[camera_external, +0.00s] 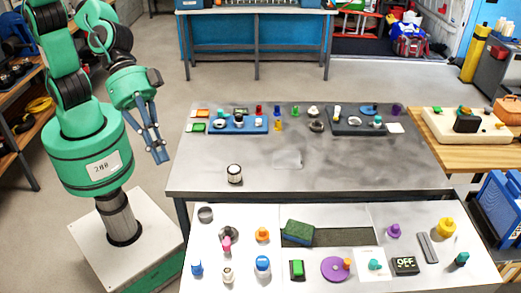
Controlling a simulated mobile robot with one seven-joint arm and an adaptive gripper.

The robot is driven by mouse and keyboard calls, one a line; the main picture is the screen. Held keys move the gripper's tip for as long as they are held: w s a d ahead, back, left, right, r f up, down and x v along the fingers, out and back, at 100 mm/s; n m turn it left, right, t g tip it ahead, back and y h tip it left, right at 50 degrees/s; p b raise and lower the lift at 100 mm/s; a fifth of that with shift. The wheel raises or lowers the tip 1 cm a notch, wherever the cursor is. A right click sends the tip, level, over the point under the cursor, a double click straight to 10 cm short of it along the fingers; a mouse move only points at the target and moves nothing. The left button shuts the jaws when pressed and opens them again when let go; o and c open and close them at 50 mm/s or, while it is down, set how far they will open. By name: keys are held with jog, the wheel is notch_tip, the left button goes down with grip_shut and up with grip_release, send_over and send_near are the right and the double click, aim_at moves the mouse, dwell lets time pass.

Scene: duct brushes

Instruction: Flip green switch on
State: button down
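A green rocker switch (297,269) in a dark housing sits on the white front table, left of the purple disc. Its on or off position is too small to tell. A black box (405,265) with the lit word "OFF" sits further right on the same table. My gripper (160,158) hangs fingers down at the left, beside the grey table's left edge and well away from the switch. Its two fingers look apart, with nothing between them.
The white table (335,215) holds several knobs, a green sponge block (298,232) and a purple disc (335,269). The grey table (370,180) behind has a white-topped knob (235,173) near its front edge and several small parts at the back.

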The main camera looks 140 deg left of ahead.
jog(key=w+a+f+n+y, duration=0.2)
jog(key=w+a+f, duration=0.35)
jog(key=w, duration=0.35)
jog(key=w+a+f+n+y+p, duration=0.1)
jog(key=w+a+f, duration=0.1)
jog(key=a+f, duration=0.2)
jog(key=w+a+f+n+g+y+p, duration=0.1)
jog(key=w+a+f+y, duration=0.1)
jog(key=f, duration=0.9)
jog(key=w+a+f+n+g+y+p, duration=0.1)
jog(key=w+a+f+n, duration=0.1)
jog(key=a+f, duration=0.4)
notch_tip(320, 180, down, 2)
jog(key=shift+w+a+f+y, duration=0.15)
jog(key=shift+w+a+y, duration=0.2)
jog(key=shift+w, duration=0.4)
jog(key=shift+f, duration=0.1)
jog(key=b, duration=0.2)
send_over(293, 267)
notch_tip(293, 267, down, 7)
jog(key=shift+s+a+r, duration=0.1)
notch_tip(293, 267, down, 2)
jog(key=shift+f, duration=0.15)
jog(key=shift+w+d+f+b, duration=0.15)
jog(key=shift+f, duration=0.25)
jog(key=shift+w+d+f+b, duration=0.1)
jog(key=shift+f+b, duration=0.05)
jog(key=shift+f, duration=0.25)
jog(key=shift+p, duration=0.3)
